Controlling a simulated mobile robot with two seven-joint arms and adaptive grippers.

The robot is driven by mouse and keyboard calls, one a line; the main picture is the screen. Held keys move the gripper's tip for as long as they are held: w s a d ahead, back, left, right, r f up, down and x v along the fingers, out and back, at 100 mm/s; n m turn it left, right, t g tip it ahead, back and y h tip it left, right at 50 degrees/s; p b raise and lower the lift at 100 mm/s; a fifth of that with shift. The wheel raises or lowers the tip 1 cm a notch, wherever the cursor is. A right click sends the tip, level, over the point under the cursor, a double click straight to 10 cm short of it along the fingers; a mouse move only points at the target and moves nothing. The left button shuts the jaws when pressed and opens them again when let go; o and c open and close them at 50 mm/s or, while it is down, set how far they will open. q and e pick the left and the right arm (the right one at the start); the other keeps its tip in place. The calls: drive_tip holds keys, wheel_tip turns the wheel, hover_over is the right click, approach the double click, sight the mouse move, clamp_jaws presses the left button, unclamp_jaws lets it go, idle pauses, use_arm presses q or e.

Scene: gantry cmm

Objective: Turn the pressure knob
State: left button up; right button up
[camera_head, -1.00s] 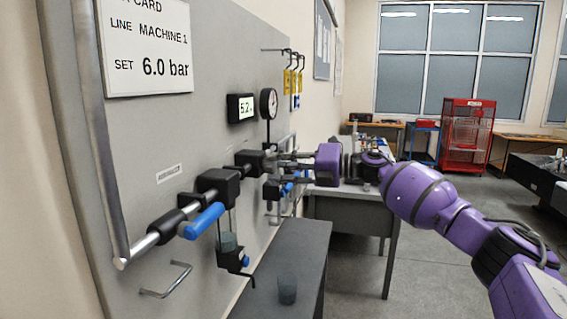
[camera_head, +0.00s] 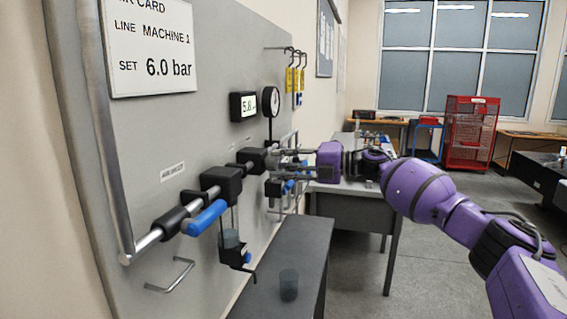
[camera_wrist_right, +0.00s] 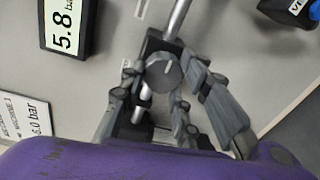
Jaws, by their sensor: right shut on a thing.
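The pressure knob (camera_wrist_right: 163,73) is a round grey knob with a pointer mark, on a black body on the pipe, in the right wrist view. My right gripper (camera_wrist_right: 158,88) has its grey fingers on both sides of it and is shut on it. In the head view my right gripper (camera_head: 283,164) reaches in from the right to the regulator (camera_head: 252,159) on the panel, and its fingers hide the knob. The digital display (camera_head: 243,106) shows about 5.8; it reads 5.8 bar in the wrist view (camera_wrist_right: 67,27). The card (camera_head: 150,55) says SET 6.0 bar. My left gripper is out of view.
A dial gauge (camera_head: 271,101) stands above the pipe. A blue-handled valve (camera_head: 206,217) and a black filter block (camera_head: 222,184) sit nearer on the same line. A dark bench (camera_head: 290,255) with a small cup (camera_head: 289,284) stands below. Yellow tags (camera_head: 289,80) hang on hooks behind.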

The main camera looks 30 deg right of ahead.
drive_tip(key=o, duration=1)
drive_tip(key=shift+r, duration=0.5)
drive_tip(key=shift+a+f, duration=0.1)
drive_tip(key=shift+f, duration=0.15)
drive_tip(key=shift+s, duration=0.1)
drive_tip(key=v, duration=1.2)
